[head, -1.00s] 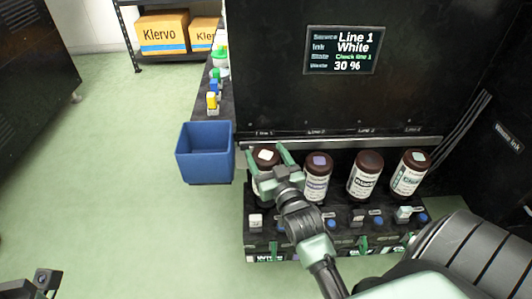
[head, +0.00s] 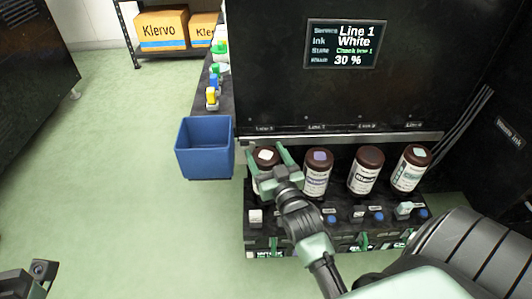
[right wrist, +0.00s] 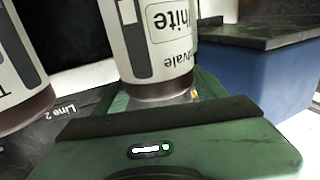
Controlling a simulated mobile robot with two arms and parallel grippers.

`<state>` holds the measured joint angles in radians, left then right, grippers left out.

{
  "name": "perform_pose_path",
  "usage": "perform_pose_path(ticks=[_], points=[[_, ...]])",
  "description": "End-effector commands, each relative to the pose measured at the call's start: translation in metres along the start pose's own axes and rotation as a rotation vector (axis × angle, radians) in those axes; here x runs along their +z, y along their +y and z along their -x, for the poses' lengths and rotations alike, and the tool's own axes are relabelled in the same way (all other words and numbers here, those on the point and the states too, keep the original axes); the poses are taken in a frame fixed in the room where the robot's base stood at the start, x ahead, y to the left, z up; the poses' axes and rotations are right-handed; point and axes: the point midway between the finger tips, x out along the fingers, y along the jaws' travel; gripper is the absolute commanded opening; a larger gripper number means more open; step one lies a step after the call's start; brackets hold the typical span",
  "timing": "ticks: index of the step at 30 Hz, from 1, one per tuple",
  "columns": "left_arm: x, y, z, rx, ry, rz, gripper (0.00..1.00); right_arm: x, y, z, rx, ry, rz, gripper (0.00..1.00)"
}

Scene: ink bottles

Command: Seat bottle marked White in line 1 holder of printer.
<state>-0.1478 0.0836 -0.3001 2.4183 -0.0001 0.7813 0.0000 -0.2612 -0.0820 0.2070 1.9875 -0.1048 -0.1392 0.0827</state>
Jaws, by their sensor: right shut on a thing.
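The bottle marked White (head: 266,155) is brown with a pale label and a white patch on top. It is at the left end of the bottle row, below the "Line 1" mark on the printer (head: 270,85). My right gripper (head: 267,162) is shut on it, with green fingers on both sides near its top. In the right wrist view the bottle (right wrist: 160,50) shows its "White" label upside down. The gripper hides its lower part in the head view, so I cannot tell how it sits in the line 1 holder. My left gripper's fingers are out of view.
Several other brown bottles (head: 318,175) stand to the right in the row. A dark front with levers and blue knobs (head: 330,219) lies below them. A blue bin (head: 205,150) is close on the left. The printer screen (head: 346,45) reads "Line 1, White, 30 %".

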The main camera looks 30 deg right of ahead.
Motion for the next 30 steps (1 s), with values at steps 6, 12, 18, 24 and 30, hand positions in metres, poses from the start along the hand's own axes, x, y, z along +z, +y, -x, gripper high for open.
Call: perform_pose_path(ticks=[6, 12, 18, 24, 30], points=[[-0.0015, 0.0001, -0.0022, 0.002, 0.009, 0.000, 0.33, -0.0023, -0.0001, -0.0002, 0.000, 0.005, 0.000, 0.00], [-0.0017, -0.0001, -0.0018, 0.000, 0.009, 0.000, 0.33, 0.0005, -0.0001, -0.0003, 0.000, 0.004, 0.000, 0.00], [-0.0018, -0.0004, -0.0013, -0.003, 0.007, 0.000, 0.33, 0.0059, 0.0000, -0.0003, 0.000, 0.005, 0.000, 0.00], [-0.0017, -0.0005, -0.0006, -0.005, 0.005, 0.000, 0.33, 0.0071, 0.0000, -0.0003, 0.000, 0.005, 0.000, 0.00], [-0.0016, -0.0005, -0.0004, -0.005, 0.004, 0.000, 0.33, 0.0075, -0.0001, -0.0002, 0.000, 0.004, 0.000, 0.97]])
